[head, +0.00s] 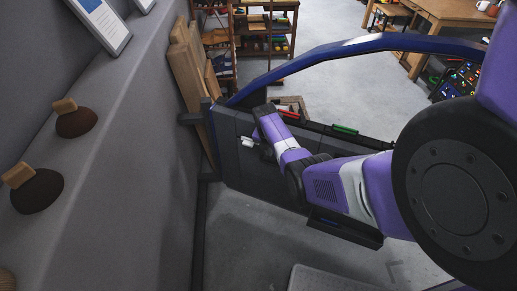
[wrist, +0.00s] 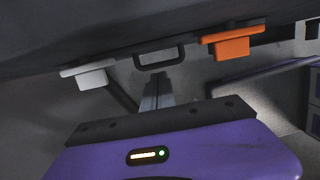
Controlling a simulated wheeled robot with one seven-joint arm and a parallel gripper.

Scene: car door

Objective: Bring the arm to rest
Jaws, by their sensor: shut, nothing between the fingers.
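The car door stands in the middle of the head view, with a dark inner panel (head: 235,170) and a blue window frame (head: 345,48). My purple arm reaches across from the right to the panel. My gripper's fingers are not clearly visible there. In the wrist view my gripper (wrist: 158,80) is shut and empty. Its tips are just below a dark loop handle (wrist: 159,58); I cannot tell whether they touch. A white block (wrist: 88,75) is to the left of the handle and an orange block (wrist: 230,45) to the right.
A grey wall ledge (head: 130,110) with brushes (head: 76,120) runs along the left. Wooden boards (head: 190,65) lean behind the door. A shelf (head: 270,20) and a wooden table (head: 450,12) stand at the back. The floor (head: 250,240) in front of the door is largely clear.

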